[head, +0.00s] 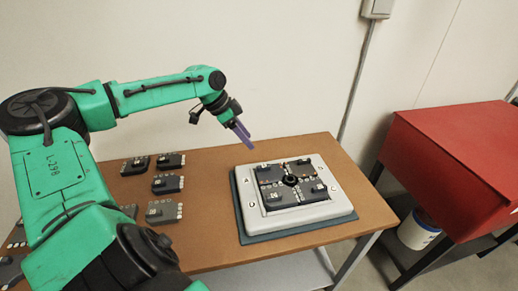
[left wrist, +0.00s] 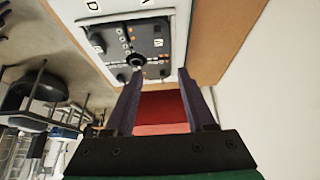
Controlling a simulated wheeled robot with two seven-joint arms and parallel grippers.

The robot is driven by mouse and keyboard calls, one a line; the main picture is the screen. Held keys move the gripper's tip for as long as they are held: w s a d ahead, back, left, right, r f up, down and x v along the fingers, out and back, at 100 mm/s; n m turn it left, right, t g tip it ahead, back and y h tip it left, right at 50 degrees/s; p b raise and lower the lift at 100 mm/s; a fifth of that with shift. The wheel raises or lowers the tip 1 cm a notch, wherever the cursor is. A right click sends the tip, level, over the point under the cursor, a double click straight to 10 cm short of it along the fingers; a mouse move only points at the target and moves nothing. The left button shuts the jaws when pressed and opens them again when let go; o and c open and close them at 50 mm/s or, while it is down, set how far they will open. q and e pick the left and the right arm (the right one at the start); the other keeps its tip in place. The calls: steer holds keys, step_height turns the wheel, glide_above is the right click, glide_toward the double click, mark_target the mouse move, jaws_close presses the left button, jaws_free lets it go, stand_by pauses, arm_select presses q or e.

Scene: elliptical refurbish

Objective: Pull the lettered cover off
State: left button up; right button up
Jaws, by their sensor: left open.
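A white housing (head: 334,206) with letters on its rim sits on the table. It holds several dark panels (head: 287,201) around a black round knob (head: 290,180). Small white tags show on the panels, too small to read surely; I cannot tell which part is the lettered cover. In the left wrist view, the white rim (left wrist: 88,22) shows at the top, with the knob (left wrist: 136,59) beyond the fingertips. My left gripper (head: 240,130), with purple fingers, is open and empty above and behind the housing's far left side, apart from it. The fingers (left wrist: 160,78) are spread. My right gripper is not in view.
The housing rests on a blue-grey mat (head: 335,224) on a brown table (head: 215,220). Several loose dark modules (head: 168,184) lie at the table's left, partly behind my arm. A red cabinet (head: 450,150) and a white bucket (head: 417,230) stand to the right. A wall is behind.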

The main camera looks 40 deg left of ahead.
mark_target(269, 165)
arm_select(q)
steer(key=p+x, duration=0.1)
steer(key=x, duration=1.2)
steer(key=shift+w+d+f, duration=0.15)
steer(key=shift+w+f, duration=0.05)
steer(key=shift+f, duration=0.15)
steer(key=shift+s, duration=0.1)
jaws_close()
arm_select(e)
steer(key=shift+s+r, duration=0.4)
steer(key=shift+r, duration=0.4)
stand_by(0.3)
